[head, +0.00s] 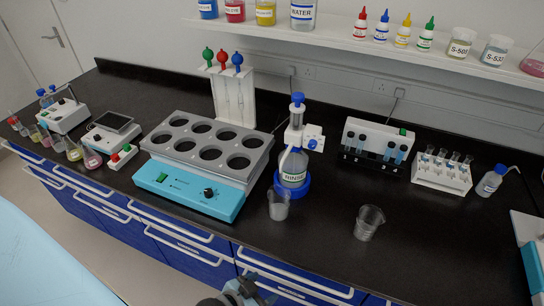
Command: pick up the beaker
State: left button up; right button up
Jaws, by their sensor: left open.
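A clear empty beaker (368,223) stands upright on the black bench (420,258), right of the middle and near the front. My left gripper (242,288) shows only in part at the bottom edge, in front of the blue drawers. It is apart from both beakers, open, and nothing shows between its fingers. My right gripper is out of view.
A blue and grey multi-hole heating unit (190,187) stands left of the beakers. Behind are a white and black vial holder (376,144), a tube rack (441,173) and a wash bottle (490,182). A shelf (330,40) with bottles overhangs the back.

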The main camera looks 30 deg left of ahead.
aim_at(279, 196)
jog(key=j+u, duration=0.15)
jog(key=u, duration=0.65)
jog(key=j, duration=0.15)
